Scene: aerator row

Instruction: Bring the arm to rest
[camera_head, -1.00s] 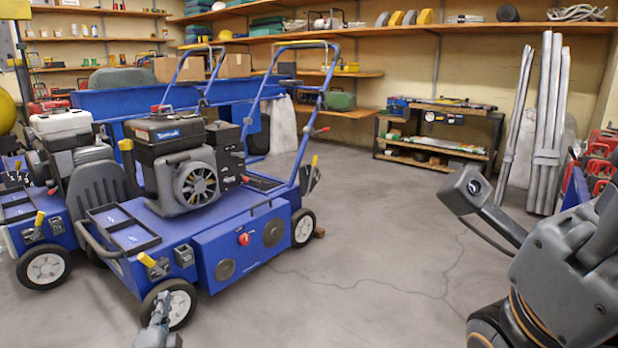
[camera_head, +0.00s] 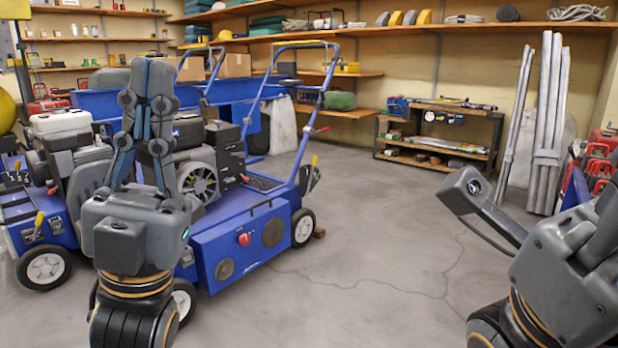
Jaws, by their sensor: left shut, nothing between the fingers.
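My left gripper (camera_head: 151,78) stands upright at the left of the head view, fingers pointing up. Its two grey fingers are together at the top, shut with nothing between them. It is in front of the blue aerator (camera_head: 256,236) and hides part of its engine and deck. My right arm (camera_head: 570,265) comes in at the lower right edge. Its dark grey end parts are partly cut off by the frame, so the state of its fingers cannot be made out.
A second blue machine with a white-topped engine (camera_head: 62,122) stands at the far left. A low shelf rack (camera_head: 437,148) stands by the back wall. Grey metal posts (camera_head: 548,130) lean at the right, near red equipment (camera_head: 601,150). The cracked grey floor (camera_head: 370,240) between is clear.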

